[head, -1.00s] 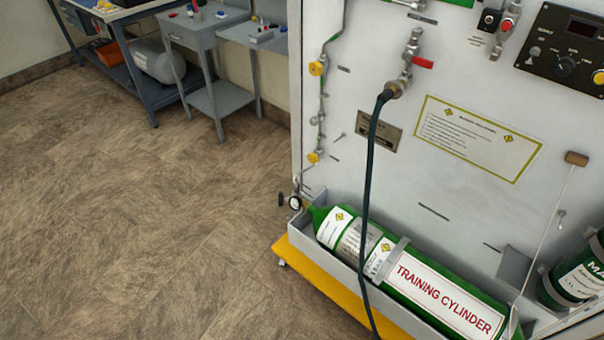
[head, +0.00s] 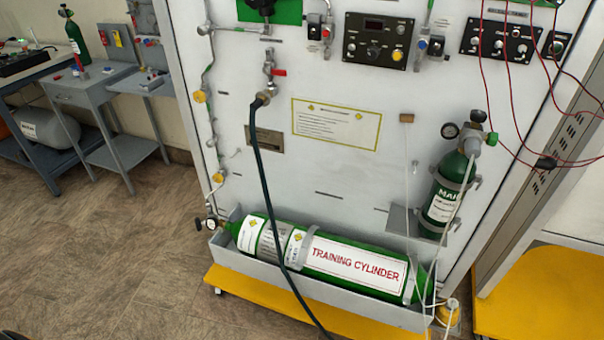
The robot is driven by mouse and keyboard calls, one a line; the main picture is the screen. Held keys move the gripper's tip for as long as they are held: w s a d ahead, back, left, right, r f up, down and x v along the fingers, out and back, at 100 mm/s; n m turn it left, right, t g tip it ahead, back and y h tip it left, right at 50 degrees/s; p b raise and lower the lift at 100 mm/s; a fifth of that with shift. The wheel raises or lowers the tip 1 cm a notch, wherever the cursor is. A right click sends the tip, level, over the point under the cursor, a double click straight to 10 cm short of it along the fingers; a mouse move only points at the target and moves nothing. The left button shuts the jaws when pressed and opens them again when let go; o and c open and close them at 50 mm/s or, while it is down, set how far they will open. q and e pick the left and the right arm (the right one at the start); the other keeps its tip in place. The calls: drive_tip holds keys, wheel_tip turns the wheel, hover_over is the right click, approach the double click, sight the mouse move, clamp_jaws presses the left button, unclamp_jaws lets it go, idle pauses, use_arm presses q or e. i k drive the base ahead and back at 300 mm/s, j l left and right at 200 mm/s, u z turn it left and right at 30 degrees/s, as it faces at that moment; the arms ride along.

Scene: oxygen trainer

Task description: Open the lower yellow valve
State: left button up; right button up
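The lower yellow valve (head: 218,177) is a small yellow knob on the thin pipe at the left edge of the white panel (head: 300,185). It sits just above the gauge (head: 211,224) at the neck of the green training cylinder (head: 340,262). A second, upper yellow valve (head: 199,97) is on the same pipe. Whether either valve is open or shut is too small to tell.
The cylinder lies in a grey tray (head: 232,262) over a yellow base (head: 262,292). A dark hose (head: 262,170) hangs across the panel front. Grey tables (head: 90,90) stand at the left. The floor (head: 110,250) left of the panel is clear.

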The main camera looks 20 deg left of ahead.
sight(217, 177)
drive_tip(key=j+z, duration=0.1)
drive_tip(key=z, duration=0.35)
drive_tip(key=j+z, duration=0.1)
drive_tip(key=z, duration=0.4)
drive_tip(key=j+z, duration=0.1)
drive_tip(key=z, duration=0.35)
drive_tip(key=j+z, duration=0.1)
drive_tip(key=z, duration=0.35)
drive_tip(key=j+z, duration=0.1)
drive_tip(key=z, duration=0.4)
drive_tip(key=k+j, duration=0.45)
drive_tip(key=j, duration=0.2)
drive_tip(key=k+j, duration=0.45)
drive_tip(key=j, duration=0.2)
drive_tip(key=k+j, duration=0.45)
drive_tip(key=j, duration=0.2)
drive_tip(key=k+j+z, duration=0.1)
drive_tip(key=k+j, duration=0.3)
drive_tip(key=j, duration=0.25)
